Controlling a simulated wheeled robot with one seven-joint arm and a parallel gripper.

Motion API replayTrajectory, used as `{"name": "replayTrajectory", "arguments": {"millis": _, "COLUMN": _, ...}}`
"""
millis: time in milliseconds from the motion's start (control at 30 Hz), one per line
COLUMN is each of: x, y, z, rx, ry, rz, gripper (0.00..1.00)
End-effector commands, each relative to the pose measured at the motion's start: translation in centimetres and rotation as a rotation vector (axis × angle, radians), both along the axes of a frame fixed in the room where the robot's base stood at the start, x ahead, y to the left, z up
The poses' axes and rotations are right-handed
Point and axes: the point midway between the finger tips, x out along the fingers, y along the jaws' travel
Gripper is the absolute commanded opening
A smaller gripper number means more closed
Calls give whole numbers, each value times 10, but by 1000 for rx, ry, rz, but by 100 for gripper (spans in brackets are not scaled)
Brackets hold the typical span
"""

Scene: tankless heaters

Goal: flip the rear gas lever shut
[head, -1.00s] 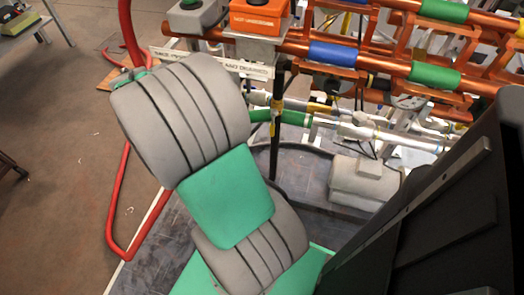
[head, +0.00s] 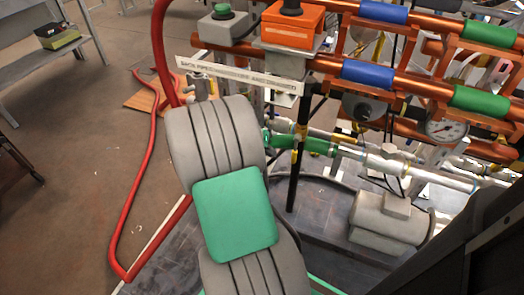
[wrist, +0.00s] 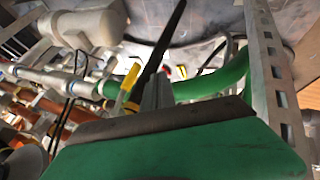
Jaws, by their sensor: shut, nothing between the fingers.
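A yellow lever-like piece (wrist: 127,86) shows left of centre in the wrist view, beside a green pipe. A smaller yellow bit (wrist: 182,71) shows to its right. In the head view a small yellow part (head: 298,143) sits by the black post and green pipe. I cannot tell which yellow piece is the rear gas lever, or its exact position. My gripper (wrist: 156,92) shows as narrow grey fingers, shut and empty, above the green hand. It appears close to the yellow lever-like piece; contact is unclear. In the head view my arm hides the gripper.
The black post (head: 294,170) stands beside the green pipe (head: 310,143). Copper pipes (head: 425,87) with blue and green sleeves run across the upper right. A grey cylinder (head: 388,218) sits lower right. A red hose (head: 150,190) and open floor lie left. A perforated metal strut (wrist: 272,80) stands right.

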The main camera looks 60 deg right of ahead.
Motion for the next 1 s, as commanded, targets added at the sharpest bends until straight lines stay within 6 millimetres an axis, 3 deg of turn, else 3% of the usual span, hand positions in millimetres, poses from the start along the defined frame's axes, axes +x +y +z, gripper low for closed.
{"name": "replayTrajectory", "arguments": {"millis": 67, "x": -5, "y": -10, "z": -19, "rx": 0, "ry": 0, "rz": -2, "gripper": 0}}
{"name": "replayTrajectory", "arguments": {"millis": 200, "x": -27, "y": -20, "z": -17, "rx": -2, "ry": -4, "rz": -3, "gripper": 0}}
{"name": "replayTrajectory", "arguments": {"millis": 367, "x": -40, "y": -25, "z": -15, "rx": -1, "ry": -3, "rz": 0, "gripper": 0}}
{"name": "replayTrajectory", "arguments": {"millis": 1000, "x": -39, "y": -23, "z": -15, "rx": -5, "ry": 42, "rz": 13, "gripper": 0}}
